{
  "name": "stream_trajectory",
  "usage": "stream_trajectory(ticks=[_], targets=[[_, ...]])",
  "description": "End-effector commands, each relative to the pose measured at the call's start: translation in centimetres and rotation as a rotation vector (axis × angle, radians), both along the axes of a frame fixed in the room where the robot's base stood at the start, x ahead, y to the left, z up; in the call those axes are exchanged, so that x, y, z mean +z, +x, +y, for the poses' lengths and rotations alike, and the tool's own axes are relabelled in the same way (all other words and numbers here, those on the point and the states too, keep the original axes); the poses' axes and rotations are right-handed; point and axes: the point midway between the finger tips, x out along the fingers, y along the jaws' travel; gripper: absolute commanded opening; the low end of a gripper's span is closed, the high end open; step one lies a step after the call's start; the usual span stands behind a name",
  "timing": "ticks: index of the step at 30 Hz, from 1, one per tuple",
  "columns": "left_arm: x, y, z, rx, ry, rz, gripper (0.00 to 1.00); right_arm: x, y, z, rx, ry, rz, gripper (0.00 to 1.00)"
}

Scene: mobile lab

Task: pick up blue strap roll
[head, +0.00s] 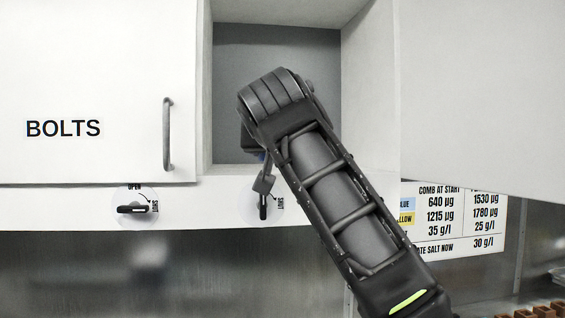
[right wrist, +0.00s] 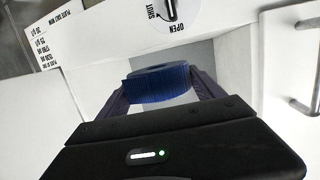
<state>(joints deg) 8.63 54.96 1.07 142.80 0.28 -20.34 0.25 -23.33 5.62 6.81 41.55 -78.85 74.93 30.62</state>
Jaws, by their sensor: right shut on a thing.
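The blue strap roll (right wrist: 158,86) shows in the right wrist view, a ribbed dark blue ring between the two fingers of my right gripper (right wrist: 160,92). The right gripper is shut on it, with a finger on each side. In the head view my right arm reaches into the open cabinet compartment (head: 232,95), and its wrist hides the gripper and nearly all of the roll. I cannot tell whether the roll touches the compartment floor. My left gripper is in neither view.
A closed white door (head: 65,75) marked BOLTS, with a vertical handle (head: 168,135), is left of the compartment. An open white door (head: 480,90) stands on the right. Two latch knobs (head: 132,209) sit on the lower rail. A printed sign (head: 455,220) hangs lower right.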

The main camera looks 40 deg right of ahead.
Motion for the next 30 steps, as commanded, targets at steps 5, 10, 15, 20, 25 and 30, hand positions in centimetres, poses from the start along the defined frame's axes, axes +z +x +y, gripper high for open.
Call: stream_trajectory(ticks=[5,10,15,20,25,30], targets=[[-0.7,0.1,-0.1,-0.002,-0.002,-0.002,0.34,0.0,-1.9,1.6,0.002,-0.001,-0.002,0.25],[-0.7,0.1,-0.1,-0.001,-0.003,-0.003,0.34,0.1,-2.5,2.1,0.000,-0.001,-0.002,0.25],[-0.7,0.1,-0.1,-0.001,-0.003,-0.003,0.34,0.1,-2.6,2.1,-0.001,-0.001,-0.001,0.25],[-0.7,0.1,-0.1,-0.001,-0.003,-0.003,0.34,0.1,-2.5,2.1,-0.001,-0.001,-0.001,0.25],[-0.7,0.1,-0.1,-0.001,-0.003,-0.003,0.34,0.1,-2.5,2.1,-0.001,-0.001,-0.001,0.25],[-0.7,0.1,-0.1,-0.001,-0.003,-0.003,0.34,0.1,-2.5,2.1,-0.001,-0.001,-0.001,0.25]])
